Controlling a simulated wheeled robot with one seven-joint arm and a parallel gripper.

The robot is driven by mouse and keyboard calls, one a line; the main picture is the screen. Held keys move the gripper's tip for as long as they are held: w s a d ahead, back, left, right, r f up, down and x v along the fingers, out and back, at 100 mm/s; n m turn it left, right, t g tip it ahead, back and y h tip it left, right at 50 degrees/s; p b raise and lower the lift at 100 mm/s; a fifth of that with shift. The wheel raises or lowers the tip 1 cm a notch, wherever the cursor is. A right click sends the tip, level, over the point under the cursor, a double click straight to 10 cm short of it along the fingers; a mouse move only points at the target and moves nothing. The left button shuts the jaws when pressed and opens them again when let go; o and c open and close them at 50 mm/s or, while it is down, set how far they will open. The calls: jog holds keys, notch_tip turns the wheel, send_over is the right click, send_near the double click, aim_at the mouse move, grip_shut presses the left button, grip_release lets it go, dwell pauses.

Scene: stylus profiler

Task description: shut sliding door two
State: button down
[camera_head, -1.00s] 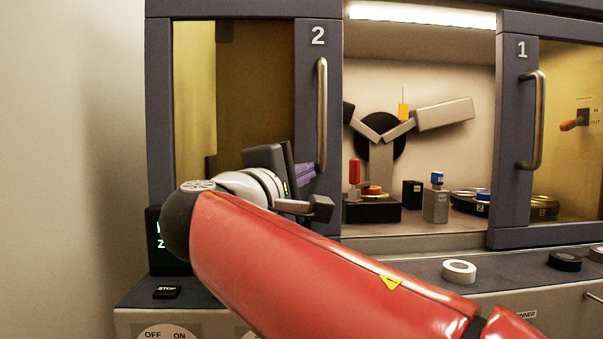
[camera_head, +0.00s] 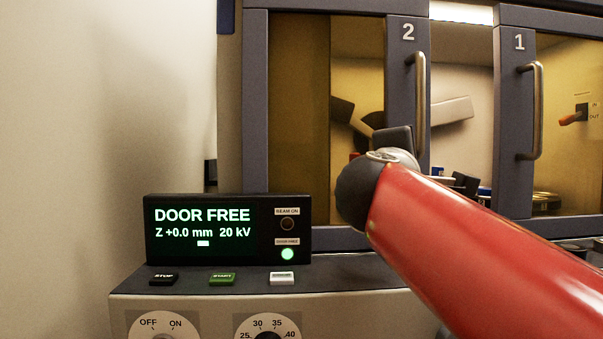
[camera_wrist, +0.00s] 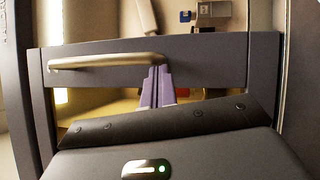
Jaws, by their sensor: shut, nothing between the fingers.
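Sliding door two (camera_head: 398,100) is a dark-framed yellowish glass panel marked 2, with a vertical metal handle (camera_head: 421,105) on its right stile. A gap separates its right edge from door one. In the wrist view the handle (camera_wrist: 105,62) lies crosswise on the dark stile (camera_wrist: 210,62). My gripper's purple fingers (camera_wrist: 158,75) are shut and empty, at the right end of the handle in that view. I cannot tell whether they touch it. In the head view my arm's wrist hides the fingers.
Door one (camera_head: 511,100) stands right of the gap, with its own handle (camera_head: 537,110). A display (camera_head: 228,230) reads DOOR FREE with a green light lit. Buttons and dials are below it.

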jog(key=d, duration=1.5)
jog(key=shift+s, duration=0.1)
